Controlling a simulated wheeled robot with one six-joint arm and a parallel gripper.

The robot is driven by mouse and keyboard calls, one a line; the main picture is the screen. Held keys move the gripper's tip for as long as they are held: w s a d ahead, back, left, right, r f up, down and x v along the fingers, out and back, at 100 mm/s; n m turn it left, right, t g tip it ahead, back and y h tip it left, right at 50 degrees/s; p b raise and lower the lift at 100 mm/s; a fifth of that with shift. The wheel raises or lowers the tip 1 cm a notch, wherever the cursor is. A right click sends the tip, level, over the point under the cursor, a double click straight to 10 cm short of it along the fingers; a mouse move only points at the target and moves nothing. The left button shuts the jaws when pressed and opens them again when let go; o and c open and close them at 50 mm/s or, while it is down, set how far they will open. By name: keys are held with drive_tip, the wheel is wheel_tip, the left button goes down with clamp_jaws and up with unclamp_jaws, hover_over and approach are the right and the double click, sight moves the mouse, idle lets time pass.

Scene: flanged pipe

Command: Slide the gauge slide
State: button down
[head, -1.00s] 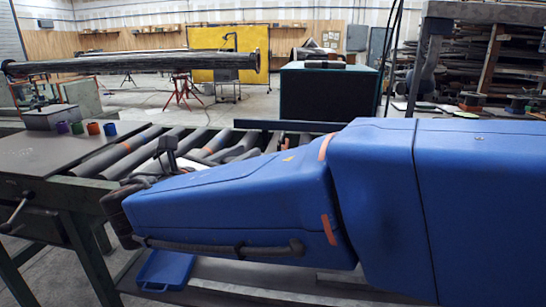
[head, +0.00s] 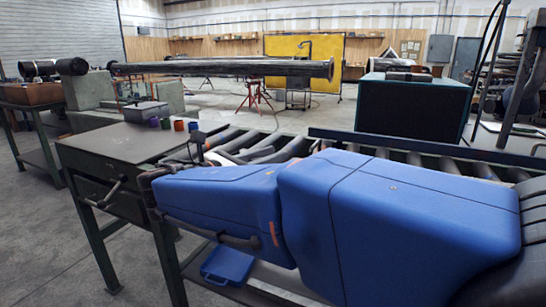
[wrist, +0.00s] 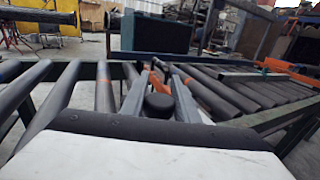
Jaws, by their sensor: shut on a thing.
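My gripper (wrist: 157,74) is in the wrist view, above the rollers, with its grey fingers drawn together. Its jaws are shut on a small part with orange and dark surfaces (wrist: 155,82), which I take to be the gauge slide. Most of that part is hidden between the fingers. A round black knob-like piece (wrist: 160,104) shows nearer the camera, between the fingers. In the head view my blue arm reaches left to the roller bed, and the fingers and the held part cannot be made out clearly.
The roller conveyor (head: 428,160) runs behind my arm, with a dark side rail (head: 400,143). A grey-topped table (head: 115,142) stands at left with several small coloured cups (head: 166,123) and a grey box (head: 146,111). A long flanged pipe (head: 220,68) lies beyond. A blue tray (head: 228,264) sits low.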

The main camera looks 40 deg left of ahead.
drive_tip(key=shift+a, duration=0.2)
drive_tip(key=c, duration=1.4)
unclamp_jaws()
drive_tip(key=shift+s+a, duration=0.15)
drive_tip(key=s+a, duration=0.1)
drive_tip(key=s, duration=1)
drive_tip(key=s+a, duration=0.1)
drive_tip(key=s, duration=0.5)
drive_tip(key=shift+a, duration=0.3)
